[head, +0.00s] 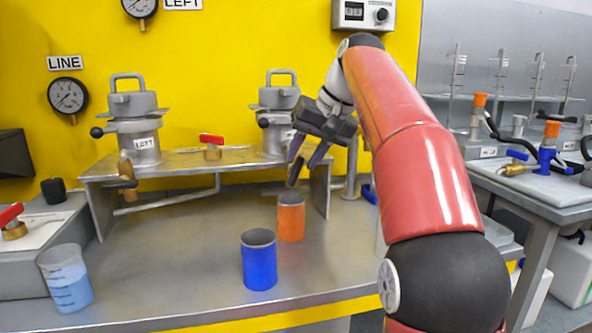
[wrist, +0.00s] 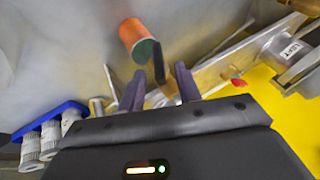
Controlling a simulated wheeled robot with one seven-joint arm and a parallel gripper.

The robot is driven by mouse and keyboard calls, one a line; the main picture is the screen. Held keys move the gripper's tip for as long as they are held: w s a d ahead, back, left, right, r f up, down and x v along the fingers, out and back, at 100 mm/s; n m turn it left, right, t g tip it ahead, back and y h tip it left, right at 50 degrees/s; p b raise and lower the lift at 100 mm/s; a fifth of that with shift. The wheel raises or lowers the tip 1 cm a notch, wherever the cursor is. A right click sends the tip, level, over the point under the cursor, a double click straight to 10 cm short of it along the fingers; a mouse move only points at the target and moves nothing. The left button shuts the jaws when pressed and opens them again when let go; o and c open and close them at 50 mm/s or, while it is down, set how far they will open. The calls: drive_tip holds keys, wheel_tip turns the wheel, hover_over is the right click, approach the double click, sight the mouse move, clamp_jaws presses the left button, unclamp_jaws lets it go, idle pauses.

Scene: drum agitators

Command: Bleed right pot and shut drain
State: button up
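The right pot (head: 278,118), a grey lidded vessel with a black side knob, stands on the raised metal shelf, partly behind my arm. Its drain is mostly hidden by my gripper; a dark lever (wrist: 158,62) with brass below it shows in the wrist view. My gripper (head: 305,168) is just below and right of the pot, fingers apart. In the wrist view the fingers (wrist: 160,88) lie either side of the lever's line; contact cannot be told. An orange cup (head: 291,220) stands on the bench under the drain area.
The left pot (head: 135,125) has a brass drain (head: 127,178) below. A red-handled valve (head: 212,147) sits on the shelf (head: 185,160) between the pots. A blue cup (head: 259,262) and a beaker of blue liquid (head: 66,280) stand in front.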

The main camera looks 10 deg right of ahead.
sight(296, 169)
drive_tip(key=x, duration=0.4)
drive_tip(key=shift+b, duration=0.4)
clamp_jaws()
